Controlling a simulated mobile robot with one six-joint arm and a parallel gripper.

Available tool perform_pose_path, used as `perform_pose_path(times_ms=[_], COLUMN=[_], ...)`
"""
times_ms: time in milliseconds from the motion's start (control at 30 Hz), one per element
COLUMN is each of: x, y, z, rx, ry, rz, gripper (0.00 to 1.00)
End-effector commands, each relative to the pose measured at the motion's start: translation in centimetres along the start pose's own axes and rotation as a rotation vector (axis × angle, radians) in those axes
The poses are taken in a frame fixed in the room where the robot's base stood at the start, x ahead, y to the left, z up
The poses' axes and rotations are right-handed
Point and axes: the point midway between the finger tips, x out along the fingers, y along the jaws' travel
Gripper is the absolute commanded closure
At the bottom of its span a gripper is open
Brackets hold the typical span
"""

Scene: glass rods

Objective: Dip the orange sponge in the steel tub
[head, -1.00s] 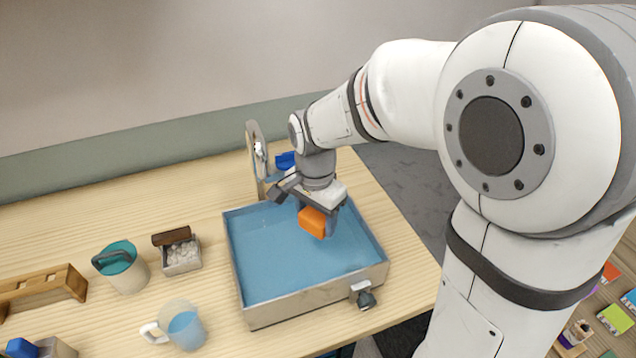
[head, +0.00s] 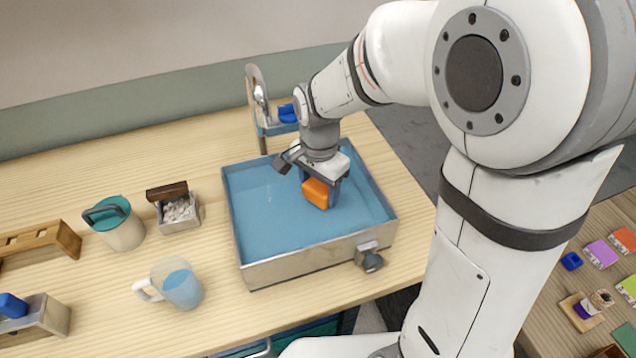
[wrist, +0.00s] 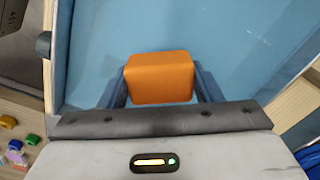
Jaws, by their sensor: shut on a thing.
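The steel tub (head: 318,246) stands on the wooden table and holds blue water. The orange sponge (head: 316,193) is in my gripper (head: 322,186), over the inside of the tub. In the wrist view the orange sponge (wrist: 160,78) sits between the two blue-grey fingers of my gripper (wrist: 160,90), which are shut on its sides. Blue water lies behind it there. I cannot tell whether the sponge's underside touches the water.
A tap valve (head: 370,257) sticks out of the tub's front wall. Left of the tub stand a small box of pebbles (head: 179,213), a teal-lidded jug (head: 118,224) and a clear mug of blue liquid (head: 176,283). A tall metal stand (head: 257,100) rises behind the tub.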

Motion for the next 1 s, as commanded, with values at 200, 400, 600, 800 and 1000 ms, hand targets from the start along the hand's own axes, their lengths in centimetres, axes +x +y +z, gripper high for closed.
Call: perform_pose_path(times_ms=[200, 400, 600, 800, 1000], x=[3.2, 5.5, 7.0, 7.5, 7.5], y=[0.0, 0.0, 0.0, 0.1, 0.1], z=[0.0, -0.1, -0.1, -0.1, -0.1], rx=[0.001, 0.001, 0.002, 0.002, 0.002], ry=[-0.001, 0.0, 0.0, 0.0, 0.0], rz=[0.002, 0.001, 0.001, 0.0, 0.0], gripper=[0.63, 0.63, 0.63, 0.63, 0.63])
